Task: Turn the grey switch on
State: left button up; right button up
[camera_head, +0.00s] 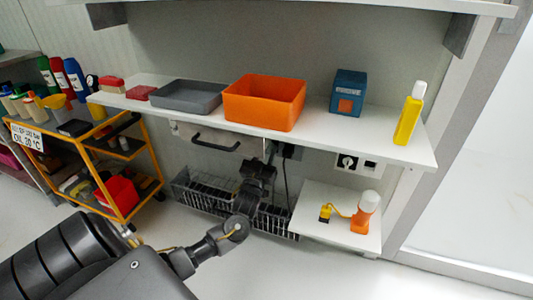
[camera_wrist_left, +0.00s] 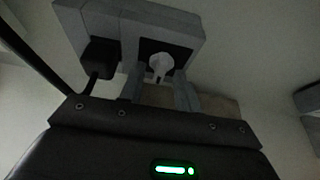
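The grey switch box (camera_wrist_left: 184,28) is on the wall in the left wrist view. It carries a black plate with a pale rotary knob (camera_wrist_left: 160,66), and a black plug with a cable (camera_wrist_left: 100,56) beside it. My left gripper (camera_wrist_left: 159,76) is open, its fingers apart on either side of the knob. I cannot tell whether they touch it. In the head view my left gripper (camera_head: 268,150) is under the shelf and hides the knob; the black plug (camera_head: 290,151) shows just right of it. My right gripper is not in view.
The white shelf (camera_head: 205,115) above holds a grey tray (camera_head: 188,96), an orange bin (camera_head: 265,101), a blue box and a yellow bottle. A wire basket (camera_head: 205,190) hangs below. Another black switch with a white knob (camera_head: 347,162) is farther right. A trolley (camera_head: 140,150) stands left.

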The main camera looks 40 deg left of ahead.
pick_arm(q)
grip_shut()
